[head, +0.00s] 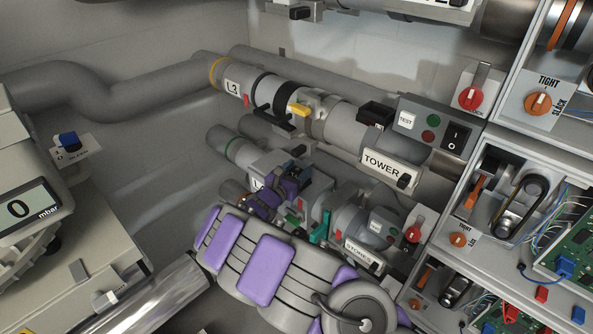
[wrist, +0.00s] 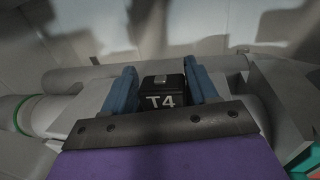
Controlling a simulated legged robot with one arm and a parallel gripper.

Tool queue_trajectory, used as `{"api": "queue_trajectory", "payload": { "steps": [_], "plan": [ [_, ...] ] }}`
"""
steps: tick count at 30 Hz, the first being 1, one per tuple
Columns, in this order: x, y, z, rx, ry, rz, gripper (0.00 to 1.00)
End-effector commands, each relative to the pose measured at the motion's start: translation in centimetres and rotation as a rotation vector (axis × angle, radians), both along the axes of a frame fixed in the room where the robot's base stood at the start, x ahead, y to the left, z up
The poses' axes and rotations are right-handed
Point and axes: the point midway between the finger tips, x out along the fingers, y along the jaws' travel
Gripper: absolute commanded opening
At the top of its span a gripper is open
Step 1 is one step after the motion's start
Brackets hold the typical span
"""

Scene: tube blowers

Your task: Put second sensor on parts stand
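A small black block marked T4 (wrist: 162,97), which looks like the sensor, sits between the two blue fingers of my gripper (wrist: 164,86) in the wrist view. The fingers appear to press its sides. In the head view my gripper (head: 294,172) is over the lower pipe line, in front of the L-labelled pipe section; the block is too small and dark to make out there. I cannot tell whether the block still touches its mount. I cannot identify a parts stand for certain in either view.
A mbar display unit (head: 30,208) stands at left. Belt cabinets (head: 508,200) with wiring stand at right. A teal lever (head: 319,229) is near my arm.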

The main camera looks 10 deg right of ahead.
Motion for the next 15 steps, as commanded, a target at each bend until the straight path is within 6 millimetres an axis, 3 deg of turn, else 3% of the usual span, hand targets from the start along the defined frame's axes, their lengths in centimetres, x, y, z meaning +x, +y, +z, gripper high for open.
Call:
{"api": "queue_trajectory", "payload": {
  "steps": [7,15],
  "plan": [
    [-0.09,0.00,0.10,-0.001,-0.002,0.001,0.80],
    [-0.09,0.03,-0.02,-0.001,-0.002,0.001,0.80]
  ]
}}
